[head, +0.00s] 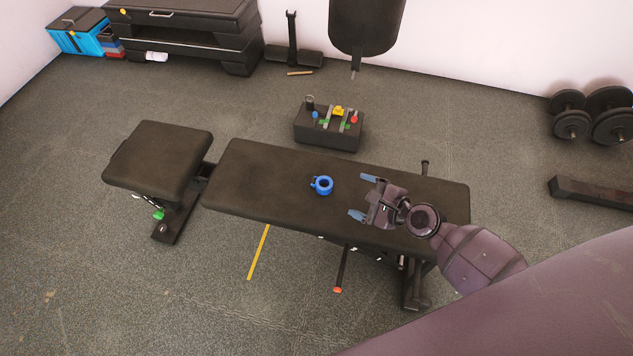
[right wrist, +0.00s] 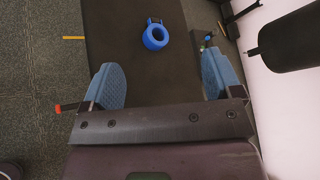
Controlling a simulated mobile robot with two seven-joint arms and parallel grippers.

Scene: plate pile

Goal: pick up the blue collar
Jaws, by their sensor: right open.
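The blue collar (head: 322,185) is a ring with a small tab, lying on the black bench pad (head: 262,170) near its middle. In the right wrist view the collar (right wrist: 155,37) lies ahead of the fingers, between their lines. My right gripper (head: 363,196) is open and empty, to the right of the collar and apart from it. Its two blue fingertips point toward the collar; they also show in the right wrist view (right wrist: 162,82). My left gripper is not in view.
A separate bench seat (head: 160,155) stands to the left. A dark box (head: 330,132) with small coloured items stands behind the bench. A hanging black bag (head: 366,25) is at the back, and dumbbells (head: 590,118) are at the right. The pad around the collar is clear.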

